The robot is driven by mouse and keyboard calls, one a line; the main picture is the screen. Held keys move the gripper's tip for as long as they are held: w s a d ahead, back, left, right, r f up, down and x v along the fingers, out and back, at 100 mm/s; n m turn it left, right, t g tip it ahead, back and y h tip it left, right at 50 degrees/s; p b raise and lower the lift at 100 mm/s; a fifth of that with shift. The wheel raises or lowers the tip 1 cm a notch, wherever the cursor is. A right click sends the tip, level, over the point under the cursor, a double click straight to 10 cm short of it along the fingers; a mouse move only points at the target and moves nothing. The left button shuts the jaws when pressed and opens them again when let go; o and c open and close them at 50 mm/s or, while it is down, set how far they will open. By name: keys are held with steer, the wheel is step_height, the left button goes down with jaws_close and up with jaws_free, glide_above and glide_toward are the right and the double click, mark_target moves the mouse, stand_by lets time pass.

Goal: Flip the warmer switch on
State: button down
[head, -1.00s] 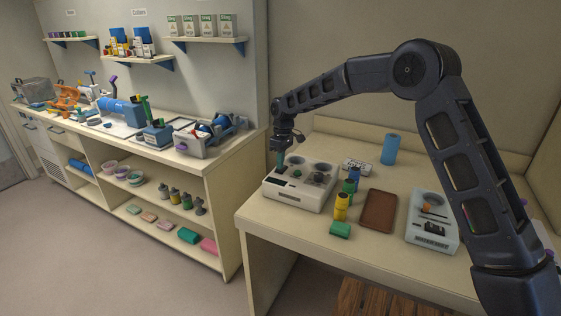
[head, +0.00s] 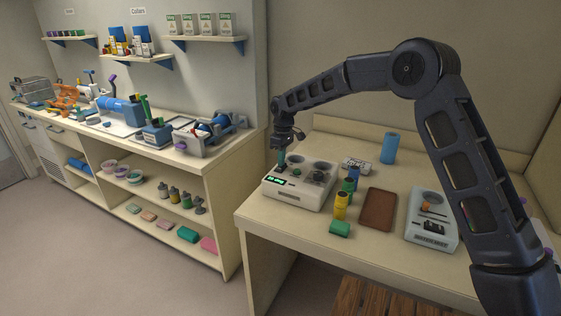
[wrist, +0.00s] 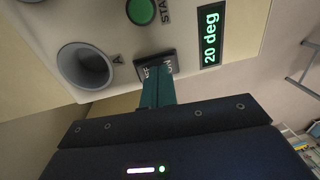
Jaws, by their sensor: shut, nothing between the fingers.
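The warmer (head: 292,198) is a white box on the right-hand table in the head view. Its lit display (wrist: 210,36) reads "20 deg" in green in the wrist view. Contact is not clear. My gripper (head: 282,157) points down over the warmer in the head view.
Yellow (head: 341,204), green and blue bottles stand right of the warmer. A shelf counter (head: 240,155) stands at left.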

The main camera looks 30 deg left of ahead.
mark_target(279, 169)
steer(key=shift+r, duration=0.15)
step_height(279, 169, up, 14)
steer(key=s, duration=0.2)
steer(key=shift+f, duration=0.2)
stand_by(0.6)
